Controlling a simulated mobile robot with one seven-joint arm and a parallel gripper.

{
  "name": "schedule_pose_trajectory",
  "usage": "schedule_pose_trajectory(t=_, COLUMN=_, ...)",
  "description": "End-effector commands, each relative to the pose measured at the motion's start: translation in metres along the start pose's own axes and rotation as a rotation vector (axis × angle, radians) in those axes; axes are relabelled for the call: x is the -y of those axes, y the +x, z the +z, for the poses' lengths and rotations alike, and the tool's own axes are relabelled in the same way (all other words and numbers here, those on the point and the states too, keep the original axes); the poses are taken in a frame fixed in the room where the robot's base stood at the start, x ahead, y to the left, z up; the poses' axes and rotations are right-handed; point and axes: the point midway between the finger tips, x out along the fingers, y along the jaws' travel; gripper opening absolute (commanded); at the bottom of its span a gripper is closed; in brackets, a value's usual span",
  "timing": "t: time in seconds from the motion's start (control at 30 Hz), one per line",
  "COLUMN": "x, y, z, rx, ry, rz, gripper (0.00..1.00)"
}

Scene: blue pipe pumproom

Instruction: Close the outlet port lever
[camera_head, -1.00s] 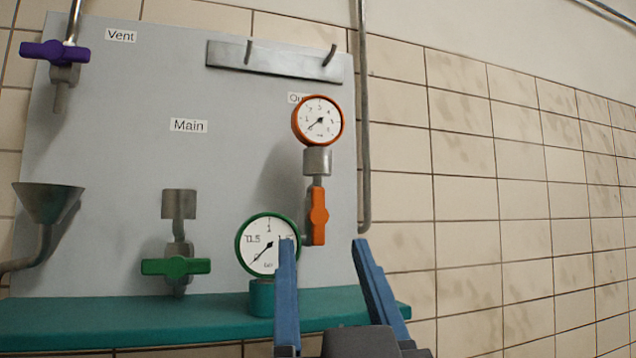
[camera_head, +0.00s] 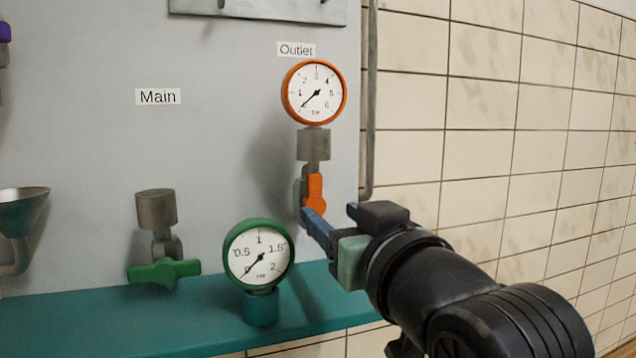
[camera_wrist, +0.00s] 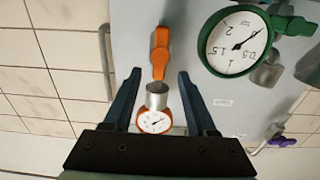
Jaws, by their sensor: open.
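The orange outlet lever (camera_head: 314,192) stands upright, in line with the pipe below the orange-rimmed outlet gauge (camera_head: 314,92). The "Outlet" label (camera_head: 296,49) is above that gauge. My gripper (camera_head: 328,210) is open, with blue fingers, in front of the lever's lower end. Part of the lever's lower end is close to or behind a finger. In the wrist view, which is upside down, the lever (camera_wrist: 160,53) lies just beyond and between the open fingertips of my gripper (camera_wrist: 157,76). Nothing is between the fingers that I can see gripped. Contact cannot be told.
A green-rimmed gauge (camera_head: 258,254) stands on the teal shelf (camera_head: 210,318) left of my gripper. The green main lever (camera_head: 164,272) is farther left. A thin vertical pipe (camera_head: 369,130) runs along the panel's right edge. Tiled wall (camera_head: 480,150) lies to the right.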

Motion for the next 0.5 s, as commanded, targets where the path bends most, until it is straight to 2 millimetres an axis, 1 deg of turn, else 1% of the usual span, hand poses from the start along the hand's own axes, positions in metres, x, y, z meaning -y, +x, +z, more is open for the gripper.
schedule_pose_trajectory(t=0.03, x=0.001, y=0.012, z=-0.004, rx=0.005, ry=0.002, rz=-0.002, gripper=0.57)
schedule_pose_trajectory(t=0.2, x=0.001, y=0.040, z=-0.004, rx=0.002, ry=0.001, rz=-0.001, gripper=0.57)
schedule_pose_trajectory(t=0.33, x=0.000, y=0.053, z=-0.003, rx=0.000, ry=0.000, rz=0.000, gripper=0.57)
schedule_pose_trajectory(t=0.5, x=0.000, y=0.060, z=-0.001, rx=-0.001, ry=-0.002, rz=0.001, gripper=0.57)
